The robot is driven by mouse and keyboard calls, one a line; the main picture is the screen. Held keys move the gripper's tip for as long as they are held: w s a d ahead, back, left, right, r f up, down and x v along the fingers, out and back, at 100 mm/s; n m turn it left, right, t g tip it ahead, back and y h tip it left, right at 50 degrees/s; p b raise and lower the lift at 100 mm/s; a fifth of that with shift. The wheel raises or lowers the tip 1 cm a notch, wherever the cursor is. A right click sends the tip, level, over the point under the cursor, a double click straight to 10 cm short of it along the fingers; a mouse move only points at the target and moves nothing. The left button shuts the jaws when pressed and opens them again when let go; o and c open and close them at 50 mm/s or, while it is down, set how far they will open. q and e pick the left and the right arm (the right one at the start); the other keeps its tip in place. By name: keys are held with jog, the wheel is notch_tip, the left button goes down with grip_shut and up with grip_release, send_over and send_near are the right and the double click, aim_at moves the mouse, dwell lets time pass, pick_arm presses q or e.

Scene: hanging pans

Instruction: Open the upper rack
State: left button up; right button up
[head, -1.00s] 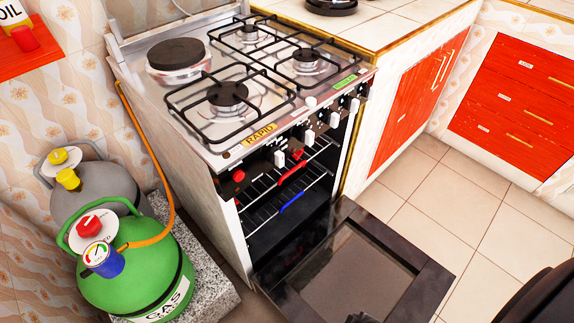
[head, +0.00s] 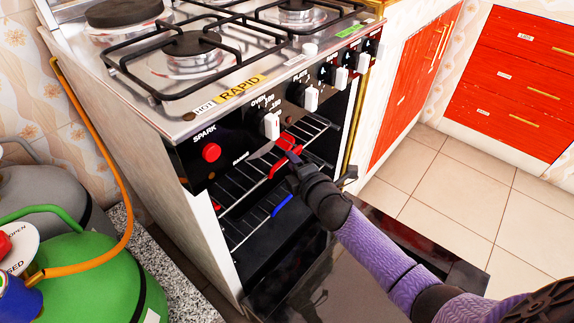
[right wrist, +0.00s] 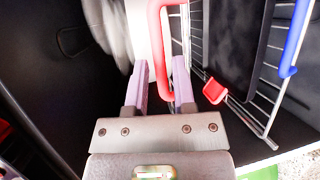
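The oven's upper rack (head: 316,130) is a wire shelf with a red handle (head: 288,141) at its front, inside the open oven. The lower rack (head: 246,232) has a blue handle (head: 282,206). My right gripper (head: 290,158) is at the red handle and hides part of it. In the right wrist view my right gripper (right wrist: 160,75) has its two fingers apart, with the red handle (right wrist: 154,22) reaching down between them. I cannot tell whether either finger touches it. The blue handle (right wrist: 294,40) is off to the right there. My left gripper is out of view.
The oven door (head: 440,250) hangs open low in front, beneath my right arm. White knobs (head: 311,98) and a red button (head: 211,152) line the panel just above the rack. A green gas cylinder (head: 85,280) with an orange hose (head: 125,215) stands at left.

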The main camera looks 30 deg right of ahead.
jog(key=shift+b+x, duration=0.35)
jog(key=shift+x, duration=0.7)
grip_shut()
dwell(0.6)
